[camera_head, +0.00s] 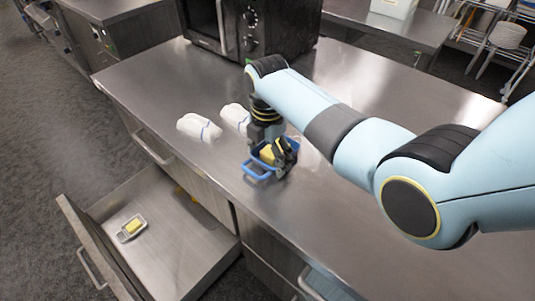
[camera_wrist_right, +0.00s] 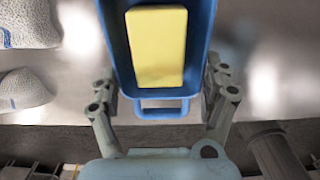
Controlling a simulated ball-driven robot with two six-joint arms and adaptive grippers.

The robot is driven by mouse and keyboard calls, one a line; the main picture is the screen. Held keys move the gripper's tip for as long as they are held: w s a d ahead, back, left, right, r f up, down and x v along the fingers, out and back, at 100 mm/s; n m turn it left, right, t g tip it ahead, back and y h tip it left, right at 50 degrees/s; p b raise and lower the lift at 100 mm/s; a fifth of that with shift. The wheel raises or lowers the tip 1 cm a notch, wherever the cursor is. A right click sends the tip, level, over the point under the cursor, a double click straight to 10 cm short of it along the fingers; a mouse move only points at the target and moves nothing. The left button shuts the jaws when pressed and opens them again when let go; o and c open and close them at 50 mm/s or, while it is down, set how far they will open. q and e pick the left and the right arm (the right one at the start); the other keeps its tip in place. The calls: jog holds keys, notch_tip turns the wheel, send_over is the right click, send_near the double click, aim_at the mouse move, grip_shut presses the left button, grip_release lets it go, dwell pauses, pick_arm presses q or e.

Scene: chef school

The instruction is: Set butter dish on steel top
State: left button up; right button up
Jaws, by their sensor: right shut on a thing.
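A blue butter dish (camera_head: 258,169) with a yellow block of butter (camera_head: 267,154) in it is at the front edge of the steel top (camera_head: 340,200). My right gripper (camera_head: 279,153) is shut on the dish. In the right wrist view the fingers (camera_wrist_right: 160,92) stand on both sides of the blue dish (camera_wrist_right: 118,55), and the butter (camera_wrist_right: 156,45) lies inside it. I cannot tell whether the dish touches the steel or hangs just above it. My left gripper is not in view.
Two white rolled cloths (camera_head: 199,128) (camera_head: 235,117) lie left of the dish. A microwave (camera_head: 255,30) stands at the back. Below, an open drawer (camera_head: 185,245) holds a small grey dish with something yellow (camera_head: 131,228). The steel top is clear to the right, under my arm.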

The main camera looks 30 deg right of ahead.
aim_at(267, 155)
jog(key=o, duration=1.2)
jog(key=shift+f, duration=0.1)
notch_tip(267, 155, up, 12)
jog(key=shift+r, duration=0.15)
